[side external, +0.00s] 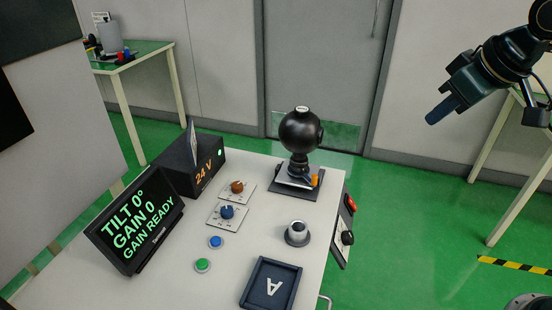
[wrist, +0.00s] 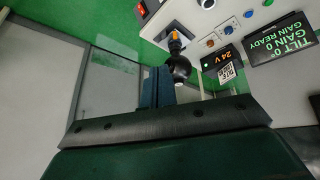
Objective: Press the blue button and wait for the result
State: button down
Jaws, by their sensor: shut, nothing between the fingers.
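The blue button (side external: 215,242) sits on the white table (side external: 262,205), just behind the green button (side external: 202,265) and in front of a blue knob (side external: 227,211) on a white plate. The small blue button (wrist: 248,14) also shows near the top of the wrist view. A tilted display (side external: 137,222) reads "TILT 0°, GAIN 0, GAIN READY". My gripper (side external: 434,117) is shut and empty, high at the upper right, well away from the button. Its closed fingers also show in the wrist view (wrist: 157,87).
A black ball-shaped camera (side external: 300,130) stands at the table's back. A red switch (side external: 351,203) is on the right edge.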

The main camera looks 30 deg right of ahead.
jog(key=w+a+f+n, duration=0.2)
jog(key=w+a+f, duration=0.1)
jog(key=w+a, duration=0.65)
jog(key=n+t, duration=0.3)
jog(key=n, duration=0.2)
send_over(217, 244)
notch_tip(217, 244, down, 22)
jog(key=shift+f, duration=0.3)
jog(key=shift+f, duration=4.2)
